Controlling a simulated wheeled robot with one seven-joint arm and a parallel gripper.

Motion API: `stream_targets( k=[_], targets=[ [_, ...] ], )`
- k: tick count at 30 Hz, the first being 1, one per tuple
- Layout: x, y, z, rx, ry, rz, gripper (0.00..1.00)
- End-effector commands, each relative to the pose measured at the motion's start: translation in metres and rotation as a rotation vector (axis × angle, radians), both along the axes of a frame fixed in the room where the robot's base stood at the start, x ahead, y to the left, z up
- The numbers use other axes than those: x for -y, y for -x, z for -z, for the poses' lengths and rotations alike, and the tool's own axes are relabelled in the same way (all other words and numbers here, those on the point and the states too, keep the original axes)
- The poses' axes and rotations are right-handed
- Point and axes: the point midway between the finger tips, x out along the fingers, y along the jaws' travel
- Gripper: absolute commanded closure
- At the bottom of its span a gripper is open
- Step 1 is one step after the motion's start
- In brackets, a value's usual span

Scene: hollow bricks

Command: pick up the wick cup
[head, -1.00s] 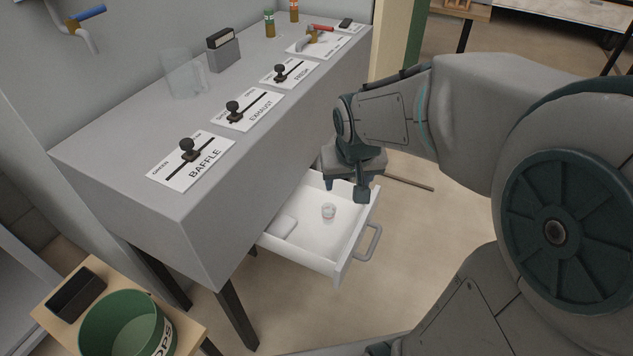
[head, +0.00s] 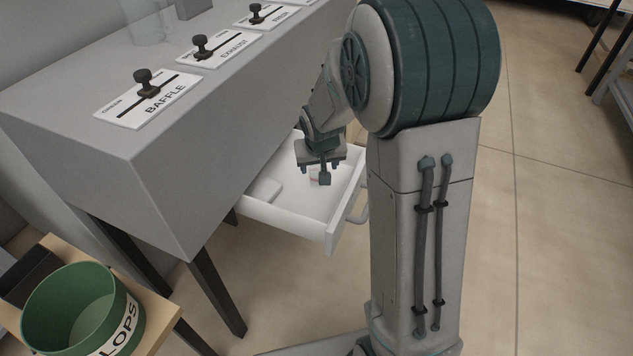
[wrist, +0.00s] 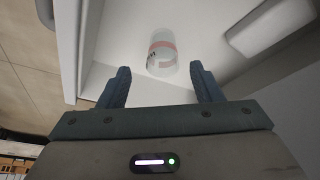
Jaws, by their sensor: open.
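The wick cup (wrist: 162,56) is a small clear cup with a reddish band and dark marks. It stands inside the open white drawer (head: 290,217). In the wrist view it sits ahead of my gripper (wrist: 162,84), roughly centred between the two blue fingers and apart from them. My gripper is open and empty. In the head view my gripper (head: 321,170) is over the drawer and hides most of the cup (head: 313,178).
A white block-like item (head: 264,192) lies in the drawer on the left; it also shows in the wrist view (wrist: 268,28). The drawer's walls and handle (head: 357,205) surround the space. The grey bench (head: 150,130) overhangs the drawer's back. A green tub (head: 80,310) stands at lower left.

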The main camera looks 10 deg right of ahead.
Motion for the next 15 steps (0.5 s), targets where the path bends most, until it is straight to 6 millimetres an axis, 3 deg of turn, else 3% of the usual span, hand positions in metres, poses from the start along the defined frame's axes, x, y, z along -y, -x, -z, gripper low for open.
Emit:
stream_targets(
  k=[1, 11, 15],
  targets=[
    [0.001, -0.003, 0.01, -0.001, 0.0, 0.0, 0.41],
    [0.001, -0.011, 0.031, 0.0, 0.0, -0.001, 0.41],
    [0.0, -0.018, 0.052, -0.001, 0.0, -0.001, 0.41]
  ],
)
